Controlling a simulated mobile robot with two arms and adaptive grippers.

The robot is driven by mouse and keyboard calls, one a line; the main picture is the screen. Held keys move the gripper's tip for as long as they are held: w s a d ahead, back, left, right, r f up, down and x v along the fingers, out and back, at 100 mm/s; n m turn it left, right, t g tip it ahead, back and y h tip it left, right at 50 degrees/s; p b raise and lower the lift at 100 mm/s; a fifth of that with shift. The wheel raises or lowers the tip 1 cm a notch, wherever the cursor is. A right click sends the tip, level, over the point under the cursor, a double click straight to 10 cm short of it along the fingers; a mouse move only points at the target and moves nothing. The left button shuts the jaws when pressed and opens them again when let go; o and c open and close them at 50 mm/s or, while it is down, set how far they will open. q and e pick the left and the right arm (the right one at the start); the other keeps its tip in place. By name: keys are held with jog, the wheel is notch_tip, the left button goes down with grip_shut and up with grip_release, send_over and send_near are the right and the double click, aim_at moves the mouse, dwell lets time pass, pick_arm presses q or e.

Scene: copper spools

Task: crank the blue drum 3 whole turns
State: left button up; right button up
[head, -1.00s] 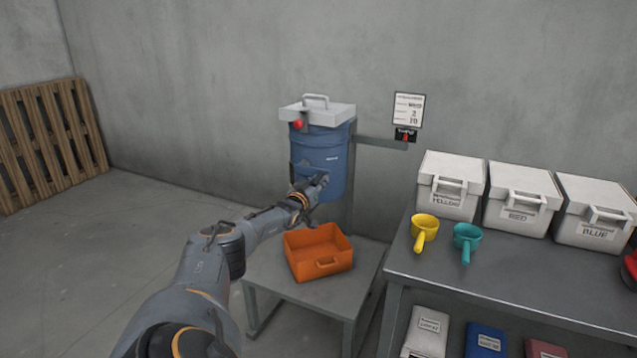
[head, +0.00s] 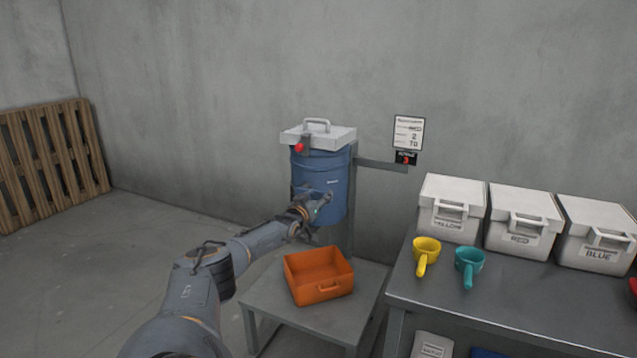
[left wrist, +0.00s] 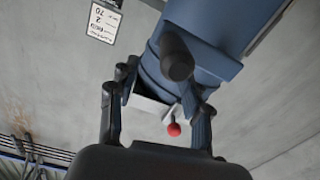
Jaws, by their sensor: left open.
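The blue drum (head: 318,172) hangs on a grey stand at the wall, with a white handled lid (head: 318,136) and a red knob (head: 299,147) near its top. My left gripper (head: 325,200) is at the drum's lower front, open. In the left wrist view the drum (left wrist: 207,42) appears upside down. A dark cylindrical grip (left wrist: 177,62), apparently the crank handle, stands out toward the camera between the spread fingers (left wrist: 158,112). I cannot tell whether the fingers touch it. The small display (head: 405,159) shows a red digit, perhaps 3. My right gripper is not in view.
An orange bin (head: 318,291) sits on a low grey table below the drum. A card (head: 408,132) hangs above the display. The right bench holds white boxes (head: 520,222), a yellow scoop (head: 426,250) and a teal scoop (head: 469,262). A wooden pallet leans at far left.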

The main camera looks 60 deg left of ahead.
pick_arm(q)
jog(key=shift+w+d+r, duration=0.1)
jog(key=shift+r, duration=3.3)
